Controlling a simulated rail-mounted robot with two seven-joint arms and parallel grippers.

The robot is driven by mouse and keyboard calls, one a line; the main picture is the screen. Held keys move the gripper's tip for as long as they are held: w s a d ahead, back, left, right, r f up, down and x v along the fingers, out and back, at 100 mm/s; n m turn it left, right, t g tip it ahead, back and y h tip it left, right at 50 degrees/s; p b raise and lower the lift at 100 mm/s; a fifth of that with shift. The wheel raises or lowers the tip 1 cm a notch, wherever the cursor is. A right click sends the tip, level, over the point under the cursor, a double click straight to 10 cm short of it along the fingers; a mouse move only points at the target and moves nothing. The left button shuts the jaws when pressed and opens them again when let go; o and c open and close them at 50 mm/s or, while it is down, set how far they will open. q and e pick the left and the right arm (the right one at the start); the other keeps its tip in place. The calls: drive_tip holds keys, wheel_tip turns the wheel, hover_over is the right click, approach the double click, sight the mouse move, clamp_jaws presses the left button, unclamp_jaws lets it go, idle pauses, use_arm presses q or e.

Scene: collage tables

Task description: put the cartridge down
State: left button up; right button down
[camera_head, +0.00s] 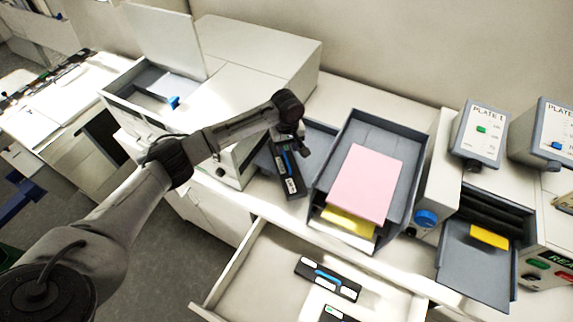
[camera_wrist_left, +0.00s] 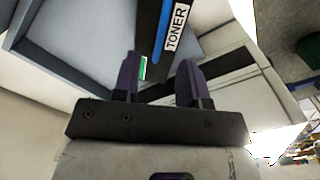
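My left gripper (camera_head: 289,141) reaches in from the left and points down in front of the grey trays. It is shut on a dark cartridge (camera_head: 288,173) with a blue stripe and white labels. In the left wrist view the cartridge (camera_wrist_left: 165,38) lies between the two fingers (camera_wrist_left: 160,72), with its TONER label showing. In the head view it hangs at the front of a grey tray (camera_head: 318,137); whether it touches the tray is unclear. Another dark cartridge (camera_head: 328,278) with a blue stripe lies in the open drawer (camera_head: 262,268). My right gripper is not in view.
A grey tray (camera_head: 313,190) holds pink (camera_head: 362,184) and yellow (camera_head: 348,222) sheets. A white machine (camera_head: 258,58) with an open lid stands behind my arm. Part of another cartridge (camera_head: 334,314) shows in the drawer. Plate boxes (camera_head: 480,134) stand at right.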

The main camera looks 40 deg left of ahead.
sight(286, 159)
use_arm(q)
wheel_tip(286, 159, down, 2)
drive_tip(key=shift+f, duration=0.1)
drive_tip(key=shift+f+p, duration=0.35)
drive_tip(key=shift+f, duration=0.05)
wheel_tip(286, 159, down, 3)
drive_tip(key=shift+a+f+p, duration=0.1)
drive_tip(key=shift+f+p, duration=0.05)
drive_tip(key=shift+p, duration=0.35)
drive_tip(key=shift+f, duration=0.6)
clamp_jaws()
drive_tip(key=shift+r, duration=0.1)
